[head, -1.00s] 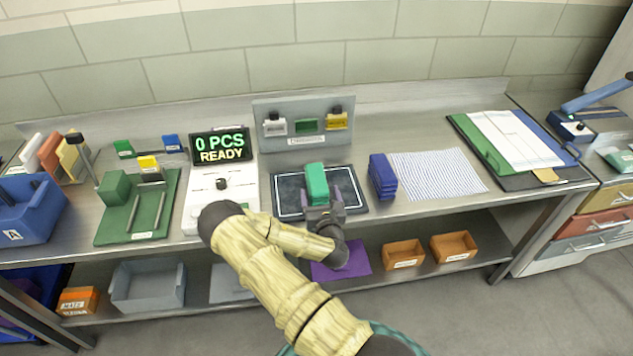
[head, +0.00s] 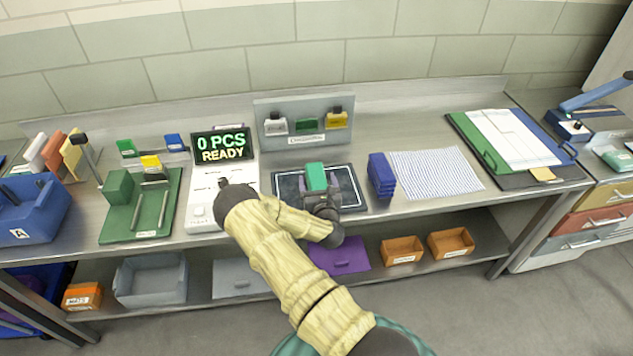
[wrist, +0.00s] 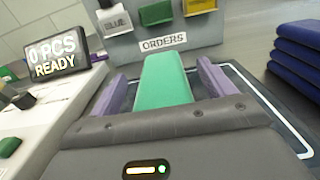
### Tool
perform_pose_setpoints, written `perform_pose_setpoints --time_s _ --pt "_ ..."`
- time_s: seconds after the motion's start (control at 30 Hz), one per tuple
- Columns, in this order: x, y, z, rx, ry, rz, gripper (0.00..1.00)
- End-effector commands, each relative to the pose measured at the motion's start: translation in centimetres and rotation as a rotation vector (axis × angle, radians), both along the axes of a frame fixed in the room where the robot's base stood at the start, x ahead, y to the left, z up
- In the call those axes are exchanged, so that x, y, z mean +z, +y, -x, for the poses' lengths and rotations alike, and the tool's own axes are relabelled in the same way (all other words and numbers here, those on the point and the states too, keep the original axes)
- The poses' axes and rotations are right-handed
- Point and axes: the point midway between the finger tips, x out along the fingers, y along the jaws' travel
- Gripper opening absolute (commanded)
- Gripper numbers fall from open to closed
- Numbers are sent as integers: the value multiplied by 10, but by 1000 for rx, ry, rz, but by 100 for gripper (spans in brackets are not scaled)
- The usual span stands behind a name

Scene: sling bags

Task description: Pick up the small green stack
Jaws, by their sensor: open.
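The small green stack (head: 316,177) stands on the dark mat with a white outline (head: 350,187) in the middle of the bench. In the wrist view the green stack (wrist: 164,82) lies between the two purple fingers, with a gap visible on each side. My gripper (head: 320,190) is open around it, and its body hides the stack's near lower part. In the wrist view my gripper (wrist: 165,90) points toward the orders board.
A blue stack (head: 380,175) stands right of the mat, by a striped sheet (head: 436,170). The counting scale (head: 225,180), its display reading "0 PCS READY", is close on the left. The orders board (head: 304,120) stands behind. A green fixture (head: 150,215) is farther left.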

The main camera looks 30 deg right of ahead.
Motion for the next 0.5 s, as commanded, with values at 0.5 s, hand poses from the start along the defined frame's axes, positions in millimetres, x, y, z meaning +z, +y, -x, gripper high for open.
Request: perform_pose_setpoints --time_s 0.5 --pt "0 0 0 0 0 0 54"
